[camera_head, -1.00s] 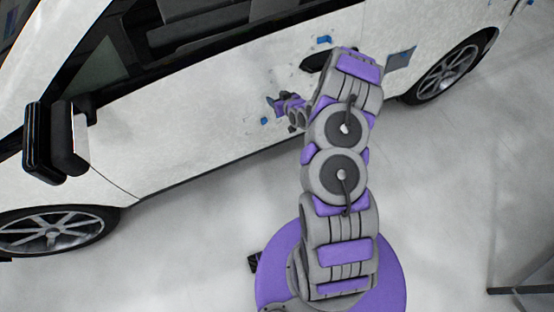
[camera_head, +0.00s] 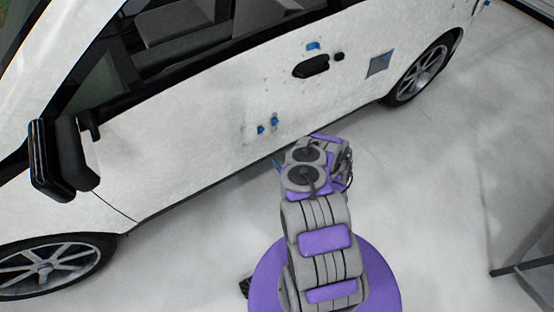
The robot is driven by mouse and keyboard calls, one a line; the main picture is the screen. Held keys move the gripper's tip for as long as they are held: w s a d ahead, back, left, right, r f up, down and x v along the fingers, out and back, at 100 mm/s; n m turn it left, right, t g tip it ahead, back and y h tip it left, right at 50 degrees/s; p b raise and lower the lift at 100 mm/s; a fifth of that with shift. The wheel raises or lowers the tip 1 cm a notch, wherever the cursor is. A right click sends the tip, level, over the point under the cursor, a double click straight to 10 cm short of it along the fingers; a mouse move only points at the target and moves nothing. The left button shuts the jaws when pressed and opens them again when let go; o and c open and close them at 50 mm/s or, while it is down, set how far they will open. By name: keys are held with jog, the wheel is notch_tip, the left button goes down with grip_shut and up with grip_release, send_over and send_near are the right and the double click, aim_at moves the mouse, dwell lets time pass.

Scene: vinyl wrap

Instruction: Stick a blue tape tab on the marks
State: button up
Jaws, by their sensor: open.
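The white car door carries small dark marks (camera_head: 244,128) low on its panel and more around the handle. Two small blue tape tabs sit close together low on the door, one on the left (camera_head: 261,130) and one on the right (camera_head: 274,121). Another blue tab (camera_head: 313,46) is above the dark door handle (camera_head: 311,66). My arm is folded back below the door, apart from the tabs. My gripper is hidden behind my arm's joints. A thin blue sliver (camera_head: 278,165) shows at the arm's left edge; I cannot tell what it is.
A grey-blue square patch (camera_head: 380,63) is on the rear panel by the rear wheel (camera_head: 421,72). The black side mirror (camera_head: 60,160) juts out at left. The pale floor (camera_head: 440,200) is clear at right, except for a dark stand (camera_head: 522,266) at the edge.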

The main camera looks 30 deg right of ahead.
aim_at(260, 128)
jog(key=w, duration=1.5)
jog(key=shift+w, duration=0.3)
jog(key=shift+w+d+f, duration=0.1)
jog(key=shift+w+d, duration=0.05)
jog(key=shift+w, duration=0.65)
jog(key=shift+w+a, duration=0.1)
jog(key=shift+a, duration=0.2)
jog(key=shift+c, duration=0.3)
jog(key=shift+d, duration=0.1)
grip_shut()
jog(key=shift+s, duration=0.7)
jog(key=s, duration=0.7)
jog(key=shift+d, duration=0.2)
